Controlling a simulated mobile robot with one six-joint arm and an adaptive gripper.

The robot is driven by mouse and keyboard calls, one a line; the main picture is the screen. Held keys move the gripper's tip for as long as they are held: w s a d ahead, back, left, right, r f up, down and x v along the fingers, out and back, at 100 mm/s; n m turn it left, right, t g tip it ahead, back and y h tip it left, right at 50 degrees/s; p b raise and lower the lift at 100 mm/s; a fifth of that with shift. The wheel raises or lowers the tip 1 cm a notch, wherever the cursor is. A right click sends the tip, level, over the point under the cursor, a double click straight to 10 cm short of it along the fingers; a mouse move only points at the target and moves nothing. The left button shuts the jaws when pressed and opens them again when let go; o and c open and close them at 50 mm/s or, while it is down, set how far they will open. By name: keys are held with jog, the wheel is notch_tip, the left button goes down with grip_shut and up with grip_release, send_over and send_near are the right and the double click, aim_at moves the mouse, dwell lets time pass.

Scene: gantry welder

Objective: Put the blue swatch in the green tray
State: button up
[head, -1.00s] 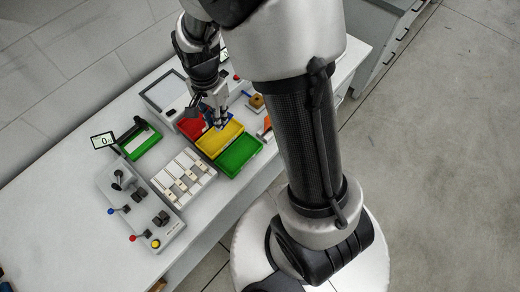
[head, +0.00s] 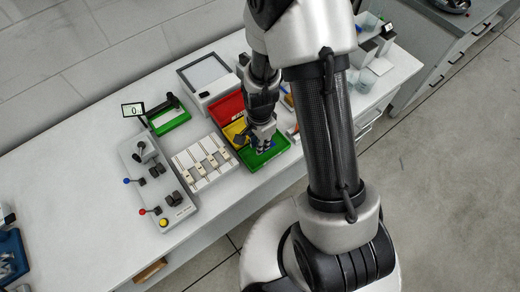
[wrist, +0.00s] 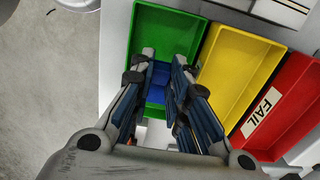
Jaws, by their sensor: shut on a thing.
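The green tray (head: 276,156) stands at the right end of a row of trays on the white bench. It also shows at the upper left of the wrist view (wrist: 165,32). My gripper (head: 263,148) is over the green tray, fingers pointing down. In the wrist view my gripper (wrist: 168,75) is shut on the blue swatch (wrist: 158,88), which sits between the fingers with the tray's green floor behind it. The fingers hide part of the swatch. I cannot tell whether the swatch touches the tray floor.
The yellow tray (wrist: 237,68) and the red tray with a FAIL label (wrist: 296,105) stand beside the green one. A panel with white slots (head: 203,162) and a control box with levers (head: 157,182) lie left of the trays. A small display (head: 132,109) stands behind.

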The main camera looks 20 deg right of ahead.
jog(key=shift+f+b, duration=0.5)
jog(key=shift+f, duration=1.6)
jog(key=shift+f, duration=0.15)
jog(key=o, duration=0.8)
notch_tip(320, 180, up, 12)
jog(key=p, duration=0.3)
notch_tip(320, 180, up, 10)
jog(key=n+t, duration=0.1)
jog(key=n, duration=0.3)
jog(key=s+r+n+t, duration=0.1)
jog(key=s+r+n, duration=0.2)
jog(key=s+r, duration=0.2)
jog(key=s+r+n+t, duration=0.1)
jog(key=s+r+n, duration=0.3)
jog(key=s+r, duration=0.1)
jog(key=s+r+n+t, duration=0.1)
jog(key=s+r+n, duration=0.2)
jog(key=s+r, duration=0.2)
jog(key=shift+r+t, duration=0.3)
jog(key=shift+r, duration=0.4)
